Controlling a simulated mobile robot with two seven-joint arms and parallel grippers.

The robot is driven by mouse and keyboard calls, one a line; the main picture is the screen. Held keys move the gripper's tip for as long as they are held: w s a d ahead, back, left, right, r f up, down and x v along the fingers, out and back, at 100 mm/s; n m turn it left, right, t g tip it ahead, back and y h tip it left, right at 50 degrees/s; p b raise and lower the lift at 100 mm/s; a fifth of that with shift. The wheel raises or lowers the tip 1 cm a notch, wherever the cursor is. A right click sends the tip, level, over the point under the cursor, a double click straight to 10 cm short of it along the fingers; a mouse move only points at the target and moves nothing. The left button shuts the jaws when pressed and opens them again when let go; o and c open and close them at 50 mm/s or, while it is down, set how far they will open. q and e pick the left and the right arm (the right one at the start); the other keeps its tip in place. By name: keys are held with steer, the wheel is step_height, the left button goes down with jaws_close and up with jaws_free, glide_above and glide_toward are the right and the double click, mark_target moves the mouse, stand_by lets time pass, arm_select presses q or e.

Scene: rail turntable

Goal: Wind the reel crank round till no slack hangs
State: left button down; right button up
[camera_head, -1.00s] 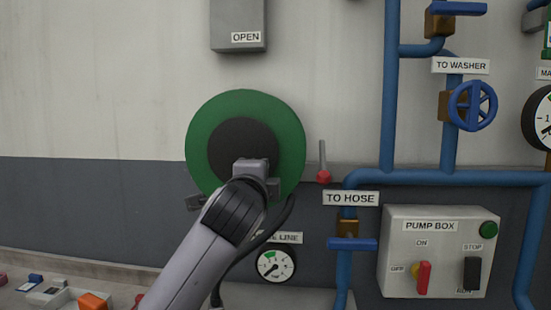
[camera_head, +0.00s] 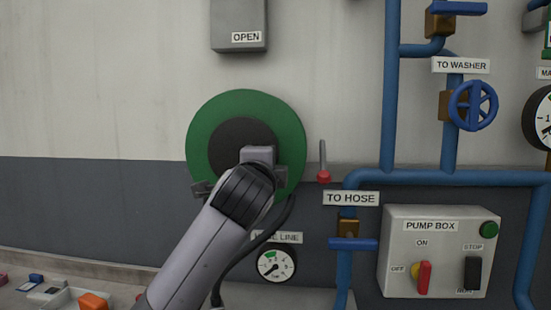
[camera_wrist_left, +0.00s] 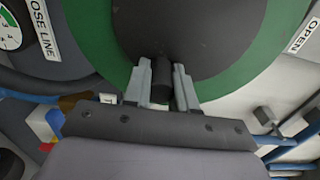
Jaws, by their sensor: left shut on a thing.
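The hose reel, a green disc (camera_head: 210,118) with a dark round centre (camera_head: 228,140), is on the wall in the head view. The reel also fills the upper part of the left wrist view (camera_wrist_left: 245,75). My left gripper (camera_wrist_left: 161,80) is shut on the crank handle (camera_wrist_left: 161,92), a dark knob standing out from the reel's face. In the head view my left wrist covers the handle and the lower right of the reel. A black hose (camera_head: 243,257) curves down beside my left arm. My right gripper is not in view.
A red-based lever (camera_head: 323,176) stands just right of the reel. Blue pipes (camera_head: 390,90), a blue handwheel (camera_head: 472,106) and the pump box (camera_head: 437,252) are further right. A gauge (camera_head: 276,262) is below. The wall left of the reel is clear.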

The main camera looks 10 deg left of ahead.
mark_target(264, 138)
arm_select(q)
steer(key=shift+r, duration=0.5)
steer(key=shift+r, duration=0.65)
steer(key=shift+r, duration=0.6)
steer(key=shift+r, duration=0.1)
steer(key=shift+a+r, duration=0.3)
steer(key=shift+r, duration=0.3)
steer(key=shift+r, duration=0.1)
